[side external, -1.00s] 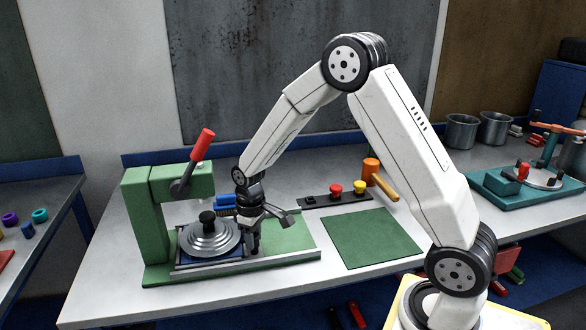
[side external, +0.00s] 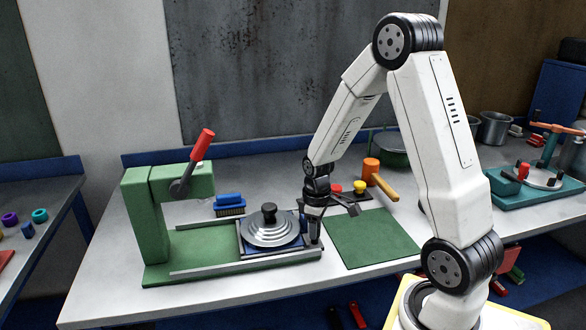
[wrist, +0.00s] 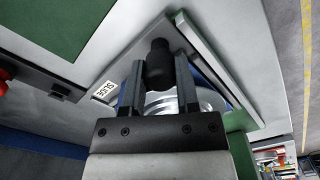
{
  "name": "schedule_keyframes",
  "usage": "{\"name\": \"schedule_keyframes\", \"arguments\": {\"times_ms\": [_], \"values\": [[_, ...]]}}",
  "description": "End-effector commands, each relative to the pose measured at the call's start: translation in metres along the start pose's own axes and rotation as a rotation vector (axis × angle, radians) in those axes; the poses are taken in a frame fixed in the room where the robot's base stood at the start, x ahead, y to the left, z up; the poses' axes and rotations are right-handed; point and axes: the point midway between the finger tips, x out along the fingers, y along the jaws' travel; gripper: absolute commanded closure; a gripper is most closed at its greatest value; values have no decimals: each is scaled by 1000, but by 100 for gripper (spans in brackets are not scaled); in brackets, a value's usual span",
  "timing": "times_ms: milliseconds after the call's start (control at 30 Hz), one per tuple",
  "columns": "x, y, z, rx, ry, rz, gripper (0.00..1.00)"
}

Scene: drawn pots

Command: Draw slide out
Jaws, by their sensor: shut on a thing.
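The slide (side external: 246,248) is a dark blue plate with light edges in the rails of a green press (side external: 147,220). It stands at the right end of the rails. A silver stepped lid (side external: 268,233) with a black knob lies on it. My gripper (side external: 315,240) is low at the slide's right end. In the wrist view my gripper (wrist: 157,80) is shut on a dark upright handle (wrist: 158,60), with a "SLIDE" label (wrist: 104,91) beside it. The fingers hide part of the lid.
The press's red-handled lever (side external: 202,145) is raised. A blue brush (side external: 229,203) lies behind the rails. A green mat (side external: 370,240) is clear at the right. Behind it are a button panel (side external: 345,190), an orange mallet (side external: 372,168) and a green bowl (side external: 392,152).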

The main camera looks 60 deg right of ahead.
Motion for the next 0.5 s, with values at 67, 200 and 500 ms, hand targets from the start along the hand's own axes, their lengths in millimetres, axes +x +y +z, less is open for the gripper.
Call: {"name": "schedule_keyframes", "arguments": {"times_ms": [67,200,500], "values": [[-1,4,5,2,1,1,100],[-1,7,9,1,1,1,100],[-1,8,11,-1,-3,2,100]]}}
